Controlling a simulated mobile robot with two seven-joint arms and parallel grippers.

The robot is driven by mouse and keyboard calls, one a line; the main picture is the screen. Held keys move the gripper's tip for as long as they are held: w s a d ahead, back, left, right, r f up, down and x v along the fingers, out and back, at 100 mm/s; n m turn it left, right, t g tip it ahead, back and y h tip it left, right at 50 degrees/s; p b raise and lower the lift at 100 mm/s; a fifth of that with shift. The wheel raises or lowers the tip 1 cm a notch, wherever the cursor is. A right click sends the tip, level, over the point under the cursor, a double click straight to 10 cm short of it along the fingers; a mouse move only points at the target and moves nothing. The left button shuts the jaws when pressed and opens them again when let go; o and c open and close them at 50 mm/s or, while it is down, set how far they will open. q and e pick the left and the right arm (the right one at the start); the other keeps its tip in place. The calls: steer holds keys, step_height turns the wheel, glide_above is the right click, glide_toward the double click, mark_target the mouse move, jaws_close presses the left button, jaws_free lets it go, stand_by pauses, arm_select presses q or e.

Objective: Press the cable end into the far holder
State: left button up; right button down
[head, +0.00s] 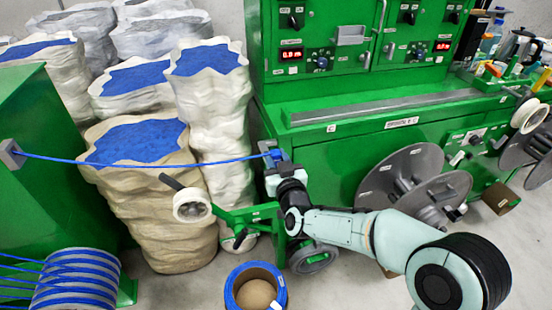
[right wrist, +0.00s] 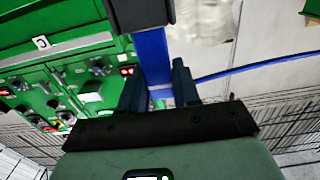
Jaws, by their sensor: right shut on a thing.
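The blue cable (head: 130,161) hangs in a shallow sag from a grey holder (head: 13,153) on the green cabinet at left to my right gripper (head: 276,163). The gripper is shut on the blue cable end (head: 276,154), close against the green machine's front left corner. In the right wrist view the blue cable end (right wrist: 153,60) stands between the two dark fingers, and the cable (right wrist: 255,66) runs off to the right. A dark grey block (right wrist: 145,12), apparently a holder, meets the cable end's top. I cannot tell whether it is seated. My left gripper is out of view.
The green machine (head: 345,160) stands behind my right gripper. Tall sacks with blue contents (head: 150,215) stand below and behind the cable. A blue-rimmed roll (head: 233,285) and a blue cable spool (head: 75,280) are at the front. Grey reels (head: 400,170) stand at right.

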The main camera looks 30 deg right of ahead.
steer(key=shift+f+b, duration=1.25)
steer(key=shift+f, duration=0.25)
steer(key=c, duration=0.7)
jaws_free()
steer(key=shift+c, duration=0.2)
steer(key=v, duration=0.8)
stand_by(0.6)
